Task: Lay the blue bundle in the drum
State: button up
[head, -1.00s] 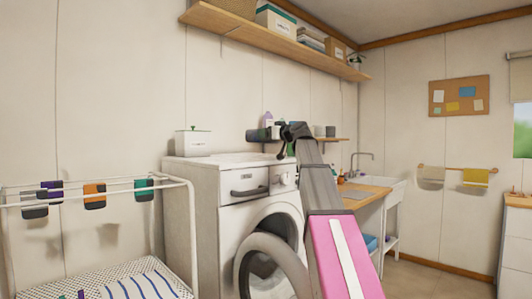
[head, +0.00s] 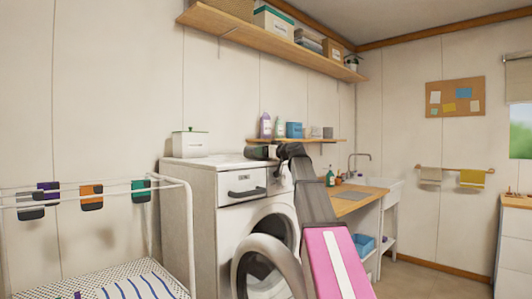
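The washing machine (head: 207,215) stands in the middle with its round door (head: 244,262) swung open toward me. The drum opening (head: 276,222) shows dark behind the door, and its inside is mostly hidden. My arm rises from the lower right, and my gripper (head: 258,152) is at the machine's top front edge, above the drum opening. It is small and dark, so its fingers and anything between them cannot be made out. I cannot pick out a blue bundle for certain. A blue bin-like thing (head: 363,245) sits under the counter at the right.
A white drying rack (head: 170,183) with clipped items stands at the left, over a dotted surface with a blue-striped cloth (head: 135,286). A white box (head: 189,144) stands on the machine. A small wall shelf (head: 335,140) holds bottles and boxes. The open door and counter (head: 352,203) flank my arm.

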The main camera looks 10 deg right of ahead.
jog(key=o, duration=0.6)
jog(key=shift+f, duration=0.1)
jog(key=o, duration=0.4)
